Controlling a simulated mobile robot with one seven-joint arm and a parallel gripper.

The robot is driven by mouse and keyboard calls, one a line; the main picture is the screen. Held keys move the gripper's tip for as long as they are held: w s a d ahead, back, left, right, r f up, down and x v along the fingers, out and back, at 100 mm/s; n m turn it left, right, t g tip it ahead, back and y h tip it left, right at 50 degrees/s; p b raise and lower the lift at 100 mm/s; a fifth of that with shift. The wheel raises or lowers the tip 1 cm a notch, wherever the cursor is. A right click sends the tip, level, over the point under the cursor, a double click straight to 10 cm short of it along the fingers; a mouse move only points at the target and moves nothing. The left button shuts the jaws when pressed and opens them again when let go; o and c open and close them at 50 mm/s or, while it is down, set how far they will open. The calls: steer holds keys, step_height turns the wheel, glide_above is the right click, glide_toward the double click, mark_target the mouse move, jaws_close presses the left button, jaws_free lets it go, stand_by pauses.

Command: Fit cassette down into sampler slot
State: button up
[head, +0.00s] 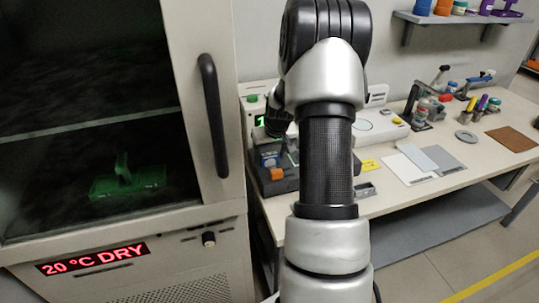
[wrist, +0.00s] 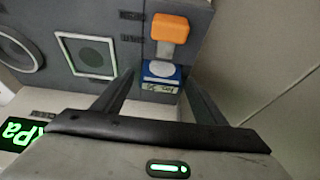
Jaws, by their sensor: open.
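A small blue cassette (wrist: 151,79) with a white disc and a printed label shows between my fingers in the wrist view. An orange block (wrist: 171,28) lies just beyond the cassette, on a grey part of the sampler. The slot itself is not clearly visible, and I cannot tell how deep the cassette sits. In the head view my arm hides most of the gripper.
A light-framed square (wrist: 91,55) and a round ring (wrist: 20,47) are on the sampler's face. A cabinet (head: 205,190) with a black handle stands close at left. A white device (head: 378,126), flat plates (head: 436,157) and small tools occupy the bench (head: 395,200) at right.

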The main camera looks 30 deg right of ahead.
steer(key=shift+r, duration=0.35)
steer(key=p+v, duration=0.1)
steer(key=v, duration=1)
steer(key=shift+r, duration=0.35)
steer(key=shift+s, duration=0.25)
